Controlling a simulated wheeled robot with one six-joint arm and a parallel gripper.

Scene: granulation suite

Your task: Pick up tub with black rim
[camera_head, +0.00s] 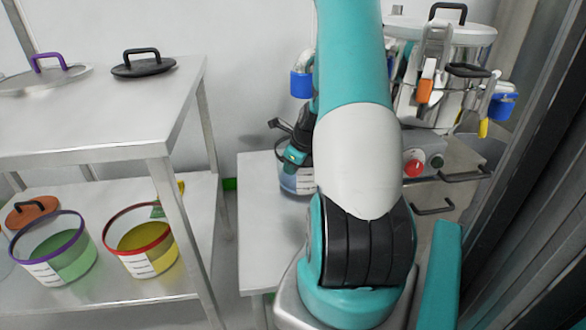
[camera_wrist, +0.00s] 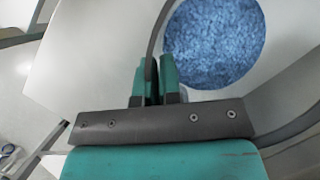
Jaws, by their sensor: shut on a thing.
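The tub with black rim (camera_head: 297,183) stands on the low steel table, mostly hidden behind my arm in the head view. Its wall shows a white label and a bluish lower part. In the wrist view the tub (camera_wrist: 212,45) is seen from above, filled with blue granules. Its thin dark rim (camera_wrist: 158,30) passes between the fingers of my gripper (camera_wrist: 156,75). The fingers are close together, shut on the rim. The gripper also shows in the head view (camera_head: 294,158), at the tub's near left side.
A steel shelf unit (camera_head: 100,120) stands on the left, with lids on top. On its lower shelf are a purple-rimmed tub (camera_head: 62,268) and a red-rimmed tub (camera_head: 148,262). A bare part of the low table (camera_head: 262,215) is left of the tub. Equipment with a red button (camera_head: 413,168) stands right.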

